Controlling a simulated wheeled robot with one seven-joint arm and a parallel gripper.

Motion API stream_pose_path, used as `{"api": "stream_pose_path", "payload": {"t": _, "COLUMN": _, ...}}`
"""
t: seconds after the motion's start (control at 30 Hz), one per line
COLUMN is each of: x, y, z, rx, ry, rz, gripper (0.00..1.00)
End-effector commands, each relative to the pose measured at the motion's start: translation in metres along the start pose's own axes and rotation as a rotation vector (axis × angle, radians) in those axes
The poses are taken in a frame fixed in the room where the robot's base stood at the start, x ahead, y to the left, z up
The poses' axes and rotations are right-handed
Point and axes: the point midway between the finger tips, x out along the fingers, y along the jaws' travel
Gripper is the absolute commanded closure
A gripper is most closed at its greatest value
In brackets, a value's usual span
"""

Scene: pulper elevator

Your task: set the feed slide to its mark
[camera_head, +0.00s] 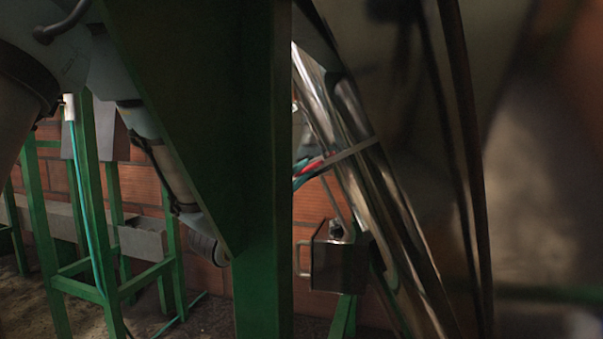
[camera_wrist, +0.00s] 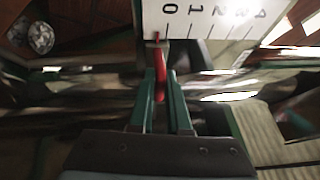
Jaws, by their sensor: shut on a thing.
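In the wrist view, my gripper (camera_wrist: 160,85) has its two green fingers close together around a narrow red piece (camera_wrist: 159,62), which I take to be the handle of the feed slide. The red piece stands at the lower edge of a white scale plate (camera_wrist: 200,30) with numbers from 0 up to the right. Its upper end is by the line at the 0 end. The marked setting cannot be told from the plate. The slide's body is hidden or blurred. In the head view, small red and teal bits show beside a shiny slanted tube; I cannot tell whether they are my fingers.
A green post (camera_head: 262,270) blocks the middle of the head view. A shiny slanted tube (camera_head: 385,205) runs down beside it, with a dark metal box (camera_head: 340,262) near it. A green frame (camera_head: 45,240) stands left before a brick wall (camera_head: 143,183).

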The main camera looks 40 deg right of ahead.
Motion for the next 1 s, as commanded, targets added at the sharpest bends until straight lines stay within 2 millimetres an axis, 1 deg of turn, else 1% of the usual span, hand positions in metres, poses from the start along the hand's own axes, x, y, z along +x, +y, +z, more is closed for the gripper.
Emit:
{"api": "stream_pose_path", "payload": {"t": 0.07, "x": -0.001, "y": 0.0, "z": 0.0, "rx": 0.0, "ry": -0.001, "rz": 0.001, "gripper": 1.0}}
{"api": "stream_pose_path", "payload": {"t": 0.13, "x": 0.0, "y": -0.005, "z": 0.001, "rx": 0.001, "ry": -0.001, "rz": -0.001, "gripper": 1.0}}
{"api": "stream_pose_path", "payload": {"t": 0.3, "x": 0.003, "y": -0.026, "z": 0.002, "rx": 0.004, "ry": 0.0, "rz": -0.004, "gripper": 1.0}}
{"api": "stream_pose_path", "payload": {"t": 0.53, "x": 0.004, "y": -0.026, "z": 0.003, "rx": 0.002, "ry": -0.001, "rz": -0.002, "gripper": 1.0}}
{"api": "stream_pose_path", "payload": {"t": 0.57, "x": 0.004, "y": -0.026, "z": 0.003, "rx": 0.002, "ry": -0.001, "rz": -0.002, "gripper": 0.84}}
{"api": "stream_pose_path", "payload": {"t": 0.67, "x": 0.004, "y": -0.026, "z": 0.003, "rx": 0.001, "ry": -0.001, "rz": -0.001, "gripper": 0.73}}
{"api": "stream_pose_path", "payload": {"t": 0.9, "x": 0.003, "y": -0.025, "z": 0.002, "rx": 0.001, "ry": 0.0, "rz": 0.0, "gripper": 0.73}}
{"api": "stream_pose_path", "payload": {"t": 1.0, "x": -0.002, "y": -0.025, "z": 0.003, "rx": 0.001, "ry": -0.001, "rz": 0.0, "gripper": 0.73}}
